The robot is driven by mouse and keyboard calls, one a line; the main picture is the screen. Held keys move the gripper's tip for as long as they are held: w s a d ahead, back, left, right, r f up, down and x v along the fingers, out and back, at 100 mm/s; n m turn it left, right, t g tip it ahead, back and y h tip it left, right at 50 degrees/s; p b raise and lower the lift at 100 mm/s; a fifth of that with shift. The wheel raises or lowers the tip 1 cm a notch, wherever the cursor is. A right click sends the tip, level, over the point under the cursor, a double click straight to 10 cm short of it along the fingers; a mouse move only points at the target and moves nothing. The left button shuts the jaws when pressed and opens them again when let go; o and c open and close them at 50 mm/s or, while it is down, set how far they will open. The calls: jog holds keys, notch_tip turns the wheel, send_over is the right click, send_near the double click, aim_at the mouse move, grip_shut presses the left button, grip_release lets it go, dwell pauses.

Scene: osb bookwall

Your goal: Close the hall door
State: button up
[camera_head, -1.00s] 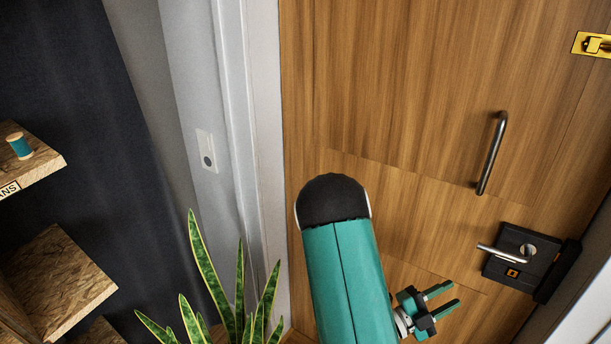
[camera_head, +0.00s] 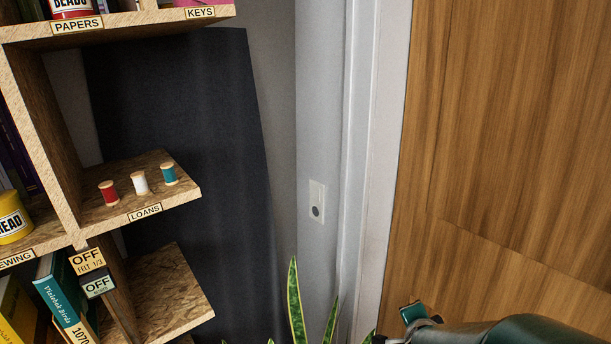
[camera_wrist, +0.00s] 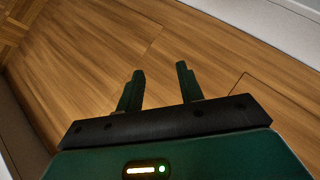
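The wood-grained hall door (camera_head: 500,130) fills the right of the head view, beside its pale frame (camera_head: 388,130). Its handle and lock are outside the head view, so I cannot tell whether it is fully shut. My gripper (camera_wrist: 160,70) shows in the wrist view with its two dark green fingers apart and nothing between them. A wooden panel that looks like the door (camera_wrist: 120,55) lies beyond the fingers; contact is not visible. In the head view, part of my gripper shows at the bottom, in front of the door's lower left.
A chipboard shelf unit (camera_head: 58,150) stands at left, holding thread spools (camera_head: 140,182), books (camera_head: 62,300) and labels. A dark panel (camera_head: 190,150) stands behind it. A spiky plant (camera_head: 296,305) stands low before the door frame. A switch plate (camera_head: 317,202) is on the wall.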

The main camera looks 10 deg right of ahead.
jog(key=s+a+r+n+g+y, duration=0.1)
jog(key=s+a+r+n+y, duration=0.5)
jog(key=a+n, duration=0.55)
jog(key=s+a+r+n+g, duration=0.1)
jog(key=s+r+n, duration=0.1)
jog(key=s, duration=0.4)
jog(key=s+a+r+n+g+h, duration=0.1)
jog(key=s+a+r+n+g, duration=0.1)
jog(key=s, duration=0.5)
jog(key=shift+n+h, duration=0.3)
jog(key=shift+n, duration=0.05)
jog(key=shift+d, duration=0.1)
